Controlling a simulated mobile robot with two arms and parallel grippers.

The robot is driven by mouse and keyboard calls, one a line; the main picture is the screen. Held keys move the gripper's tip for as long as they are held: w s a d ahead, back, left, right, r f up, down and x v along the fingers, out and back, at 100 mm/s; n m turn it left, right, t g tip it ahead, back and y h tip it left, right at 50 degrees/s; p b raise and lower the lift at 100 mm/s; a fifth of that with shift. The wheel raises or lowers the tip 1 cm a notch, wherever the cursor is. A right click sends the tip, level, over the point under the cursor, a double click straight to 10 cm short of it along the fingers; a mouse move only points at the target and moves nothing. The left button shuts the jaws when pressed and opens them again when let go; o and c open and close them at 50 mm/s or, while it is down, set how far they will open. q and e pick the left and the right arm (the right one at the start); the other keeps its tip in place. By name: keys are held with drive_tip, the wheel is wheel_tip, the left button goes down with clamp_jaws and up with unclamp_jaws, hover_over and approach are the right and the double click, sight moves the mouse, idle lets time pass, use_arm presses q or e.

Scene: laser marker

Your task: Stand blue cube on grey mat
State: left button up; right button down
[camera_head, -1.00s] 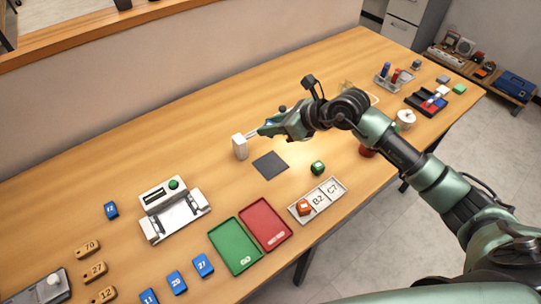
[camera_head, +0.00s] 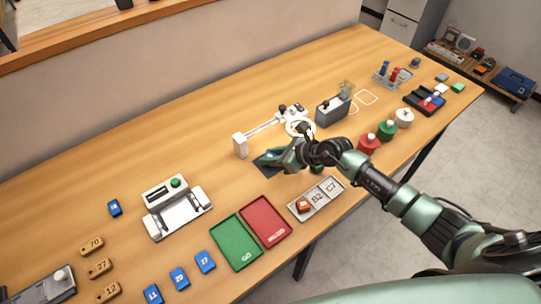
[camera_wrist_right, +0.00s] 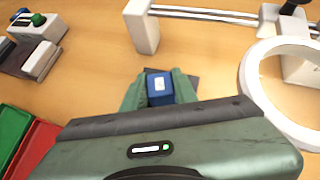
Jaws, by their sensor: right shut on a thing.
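The blue cube (camera_wrist_right: 160,88) shows in the right wrist view between my right gripper's fingertips, with a pale label on its top. My right gripper (camera_wrist_right: 160,92) is shut on it. The grey mat (camera_wrist_right: 194,80) shows in small parts behind the cube and fingers. In the head view, my right gripper (camera_head: 268,159) is over the grey mat (camera_head: 265,170) and covers most of it. I cannot tell whether the cube touches the mat or is held just above it. My left gripper is not in view.
A white post with a rail and ring (camera_head: 298,126) stands just behind the gripper. A green cube (camera_head: 316,168) is close on the right, partly hidden by my arm. A labelled tray (camera_head: 330,187) and red tray (camera_head: 265,222) lie in front. Bare table lies left of the mat.

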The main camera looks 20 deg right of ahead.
drive_tip(key=shift+f, duration=0.15)
drive_tip(key=c, duration=1.1)
unclamp_jaws()
drive_tip(key=b+v, duration=0.2)
drive_tip(key=v, duration=1)
